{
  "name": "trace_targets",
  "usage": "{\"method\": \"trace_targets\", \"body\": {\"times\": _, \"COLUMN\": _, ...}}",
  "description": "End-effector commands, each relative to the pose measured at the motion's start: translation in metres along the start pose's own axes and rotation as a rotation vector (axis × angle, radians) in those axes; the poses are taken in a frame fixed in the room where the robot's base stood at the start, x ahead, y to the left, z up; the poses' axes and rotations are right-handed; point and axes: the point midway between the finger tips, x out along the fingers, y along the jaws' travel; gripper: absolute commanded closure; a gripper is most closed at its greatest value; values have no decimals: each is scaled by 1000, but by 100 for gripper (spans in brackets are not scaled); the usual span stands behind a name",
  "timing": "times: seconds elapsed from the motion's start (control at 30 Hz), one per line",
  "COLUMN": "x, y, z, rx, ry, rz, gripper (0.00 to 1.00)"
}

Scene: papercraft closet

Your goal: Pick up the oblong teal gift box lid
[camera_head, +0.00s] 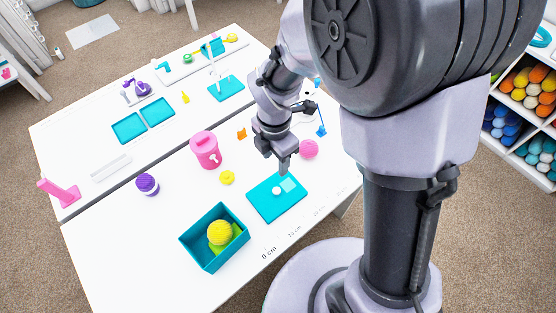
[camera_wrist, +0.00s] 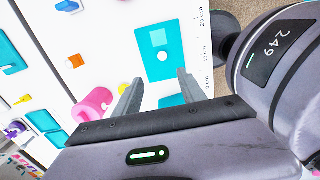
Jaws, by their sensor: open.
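A flat teal rectangle (camera_head: 262,205), which looks like the oblong gift box lid, lies on the white table in the head view. The rectangle also shows ahead of the fingers in the wrist view (camera_wrist: 158,70). My gripper (camera_head: 284,171) is open and empty, just behind the rectangle in the head view; its height above the table is hard to tell.
An open teal box (camera_head: 196,255) with a yellow ball (camera_head: 220,232) stands front left of the rectangle. A pink canister (camera_head: 205,150), yellow piece (camera_head: 227,177) and pink ball (camera_head: 308,149) stand nearby. Two teal trays (camera_head: 128,127) lie farther back. The table's front left is clear.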

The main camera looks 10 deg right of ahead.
Motion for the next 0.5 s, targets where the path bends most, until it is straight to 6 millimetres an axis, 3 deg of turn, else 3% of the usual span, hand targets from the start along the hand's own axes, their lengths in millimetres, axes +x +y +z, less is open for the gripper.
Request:
{"method": "trace_targets", "body": {"times": 0.1, "x": 44, "y": -2, "z": 0, "rx": 2, "ry": 2, "rz": -6, "gripper": 52}}
{"method": "trace_targets", "body": {"times": 0.23, "x": 82, "y": -2, "z": 0, "rx": 5, "ry": 2, "rz": -5, "gripper": 52}}
{"method": "trace_targets", "body": {"times": 0.33, "x": 102, "y": -2, "z": 0, "rx": 4, "ry": 1, "rz": -3, "gripper": 52}}
{"method": "trace_targets", "body": {"times": 0.5, "x": 115, "y": -2, "z": 0, "rx": 5, "ry": 1, "rz": -2, "gripper": 52}}
